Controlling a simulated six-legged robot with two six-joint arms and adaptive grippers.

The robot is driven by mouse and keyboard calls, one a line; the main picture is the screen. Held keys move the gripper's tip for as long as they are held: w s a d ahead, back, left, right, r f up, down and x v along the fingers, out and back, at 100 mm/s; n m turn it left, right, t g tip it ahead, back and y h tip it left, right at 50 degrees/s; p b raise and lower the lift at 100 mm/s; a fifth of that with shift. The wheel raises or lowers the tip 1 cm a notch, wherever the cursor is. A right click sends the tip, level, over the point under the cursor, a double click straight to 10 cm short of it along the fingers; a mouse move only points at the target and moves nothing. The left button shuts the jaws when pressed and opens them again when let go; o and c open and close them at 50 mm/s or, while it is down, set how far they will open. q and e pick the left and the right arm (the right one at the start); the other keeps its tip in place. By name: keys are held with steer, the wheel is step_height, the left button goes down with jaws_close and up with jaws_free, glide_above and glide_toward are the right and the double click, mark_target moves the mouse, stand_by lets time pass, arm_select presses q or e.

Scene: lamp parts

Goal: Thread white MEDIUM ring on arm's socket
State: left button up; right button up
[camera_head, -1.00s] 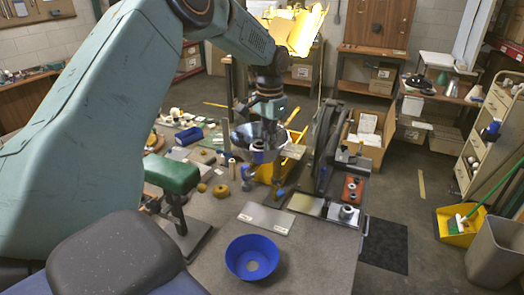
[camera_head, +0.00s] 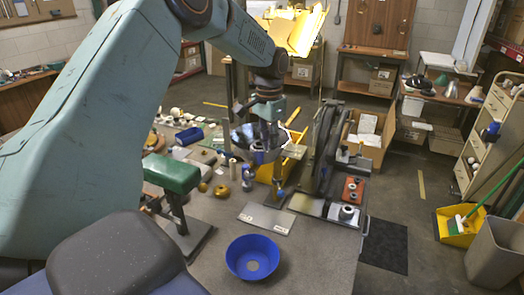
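My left gripper (camera_head: 272,142) points down over the far part of the bench, in front of a shiny silver bowl-shaped part (camera_head: 246,138). Its fingers are small and dark here, and I cannot tell whether they are open or shut. The lamp arm's socket cannot be made out with certainty. A black arm-like assembly (camera_head: 322,150) stands to the right of the gripper. My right gripper is not in view.
A blue bowl (camera_head: 238,266) stands at the front of the bench, with a flat grey plate (camera_head: 266,218) behind it. A yellow bin (camera_head: 264,172) is beneath the gripper. A green-topped stand (camera_head: 172,174) is at left. Small parts lie around; the front bench is mostly clear.

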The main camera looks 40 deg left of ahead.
mark_target(258, 133)
arm_select(q)
steer(key=n, duration=0.1)
steer(key=w+n, duration=0.1)
steer(key=n, duration=0.1)
steer(key=shift+a+f, duration=0.2)
steer(key=n, duration=0.3)
steer(key=shift+w+r, duration=0.1)
steer(key=shift+w, duration=0.3)
steer(key=n, duration=0.3)
steer(key=shift+w+a, duration=0.25)
steer(key=shift+a, duration=0.15)
steer(key=n, duration=0.3)
steer(key=w+n, duration=0.1)
steer(key=shift+a, duration=0.4)
steer(key=n, duration=0.1)
steer(key=a+n, duration=0.1)
steer(key=n, duration=0.1)
steer(key=shift+s, duration=0.1)
steer(key=n, duration=0.2)
steer(key=a+n, duration=0.1)
steer(key=n, duration=0.1)
steer(key=shift+n, duration=0.3)
steer(key=n, duration=0.2)
steer(key=a+n, duration=0.1)
steer(key=n, duration=0.1)
steer(key=s+n, duration=0.1)
steer(key=n, duration=0.2)
steer(key=shift+a, duration=0.4)
